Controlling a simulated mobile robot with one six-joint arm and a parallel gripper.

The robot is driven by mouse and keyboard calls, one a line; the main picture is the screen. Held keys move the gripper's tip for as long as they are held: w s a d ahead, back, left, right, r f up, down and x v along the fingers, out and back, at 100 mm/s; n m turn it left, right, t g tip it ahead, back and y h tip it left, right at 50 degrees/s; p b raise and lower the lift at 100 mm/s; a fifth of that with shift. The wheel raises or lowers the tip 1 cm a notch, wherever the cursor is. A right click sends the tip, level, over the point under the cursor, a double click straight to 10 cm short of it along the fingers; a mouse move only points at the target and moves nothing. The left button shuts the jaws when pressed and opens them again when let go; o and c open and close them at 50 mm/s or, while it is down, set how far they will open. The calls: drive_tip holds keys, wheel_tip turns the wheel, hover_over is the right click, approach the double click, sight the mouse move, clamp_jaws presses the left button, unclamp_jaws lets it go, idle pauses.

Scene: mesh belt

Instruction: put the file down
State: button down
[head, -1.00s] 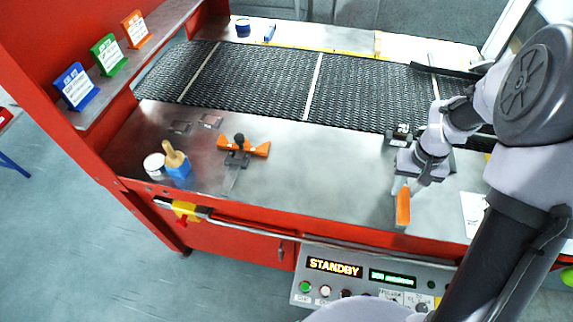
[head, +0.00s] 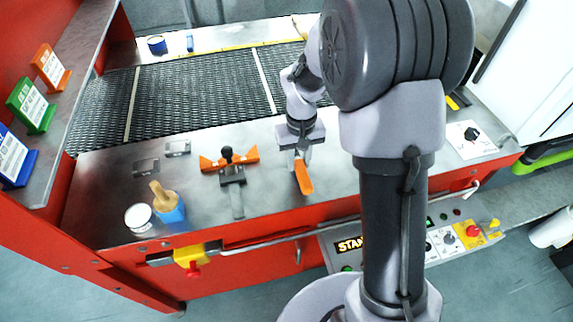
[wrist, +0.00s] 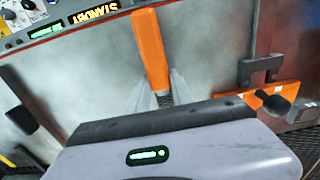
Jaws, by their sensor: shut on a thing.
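The file shows its orange handle (head: 303,177) in the head view, pointing toward the front edge of the steel worktop (head: 330,180). In the wrist view the orange handle (wrist: 150,50) sticks out beyond the fingers, and a short dark ridged part shows between them. My gripper (head: 299,162) is shut on the file over the worktop, right of the orange clamp fixture (head: 231,167). The fixture also shows in the wrist view (wrist: 272,95). The rest of the file is hidden by my gripper. I cannot tell whether the file touches the worktop.
A white round tin (head: 139,217) and a blue pot with a wooden-handled brush (head: 168,205) stand at the left. The black mesh belt (head: 200,90) runs behind the worktop. Blue, green and orange sign cards (head: 30,104) stand on the left shelf. A rail edges the front.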

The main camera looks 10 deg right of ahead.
sight(288, 170)
drive_tip(key=shift+w+a+f, duration=0.15)
drive_tip(key=shift+w+a, duration=0.6)
drive_tip(key=shift+w, duration=0.35)
drive_tip(key=shift+w+a+f+b, duration=0.15)
drive_tip(key=shift+f+b, duration=0.3)
drive_tip(key=shift+f, duration=0.4)
drive_tip(key=shift+w+a+f+b, duration=0.1)
drive_tip(key=shift+f+b, duration=0.3)
drive_tip(key=shift+f, duration=0.45)
drive_tip(key=shift+f, duration=0.25)
drive_tip(key=c, duration=1.1)
unclamp_jaws()
drive_tip(key=shift+s+d, duration=0.1)
drive_tip(key=shift+f, duration=0.1)
